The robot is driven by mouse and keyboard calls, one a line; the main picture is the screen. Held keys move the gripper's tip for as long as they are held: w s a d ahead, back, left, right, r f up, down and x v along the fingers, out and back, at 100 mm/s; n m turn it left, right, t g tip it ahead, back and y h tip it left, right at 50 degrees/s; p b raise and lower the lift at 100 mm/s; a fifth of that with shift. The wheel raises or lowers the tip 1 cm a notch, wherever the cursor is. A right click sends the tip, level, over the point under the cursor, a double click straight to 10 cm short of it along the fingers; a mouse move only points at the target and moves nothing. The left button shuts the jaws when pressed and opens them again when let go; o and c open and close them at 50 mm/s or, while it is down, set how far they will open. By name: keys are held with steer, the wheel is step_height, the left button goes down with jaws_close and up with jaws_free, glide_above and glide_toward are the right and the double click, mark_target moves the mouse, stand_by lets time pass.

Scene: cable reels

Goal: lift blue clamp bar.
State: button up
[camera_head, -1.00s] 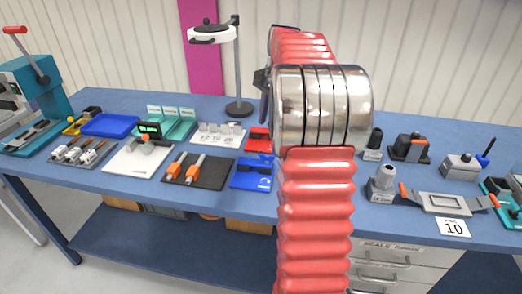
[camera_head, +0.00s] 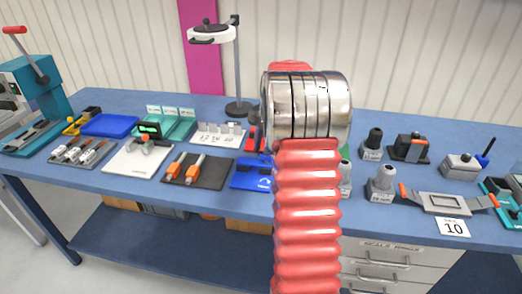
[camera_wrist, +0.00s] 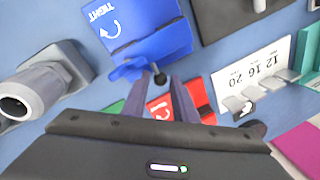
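In the wrist view, a blue block (camera_wrist: 150,28) marked "TIGHT" with a white arrow lies on the table, and a blue bar-like piece (camera_wrist: 128,70) with a dark round knob sits at its near edge. This piece looks like the blue clamp bar. My gripper (camera_wrist: 158,82) has its two grey fingers apart, with their tips close to the bar and the knob. I cannot tell whether they touch it. In the head view the blue block (camera_head: 247,179) shows left of my red arm, which hides most of my gripper.
A red block (camera_wrist: 158,110) lies beside the blue one, and a grey cylindrical fitting (camera_wrist: 40,82) stands to the left in the wrist view. A black board with orange-handled tools (camera_head: 198,172) is left of the blue block. A white card with numbers (camera_wrist: 250,75) is to the right.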

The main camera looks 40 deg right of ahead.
steer(key=shift+w+f, duration=0.1)
steer(key=shift+f, duration=0.2)
steer(key=shift+c, duration=0.2)
jaws_close()
